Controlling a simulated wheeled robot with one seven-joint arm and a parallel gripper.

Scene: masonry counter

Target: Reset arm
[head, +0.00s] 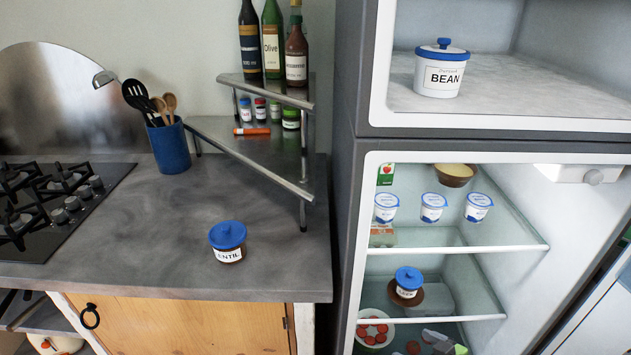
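My arm and gripper do not show in the head view, so I cannot see the arm's pose or whether the gripper holds anything. A brown jar with a blue lid, labelled "ENTIL" as far as I can read (228,243), stands upright on the grey counter (130,235). A white canister with a blue lid, labelled "BEAN" (440,70), stands in the open upper compartment at right. Another blue-lidded jar (407,284) stands on a lower shelf of the open fridge (358,230).
A stove (35,220) lies at left, with a blue utensil holder (170,148) behind. A metal corner rack (260,155) holds bottles and spice jars. White cups (433,207) stand inside the fridge. The counter's middle is mostly clear.

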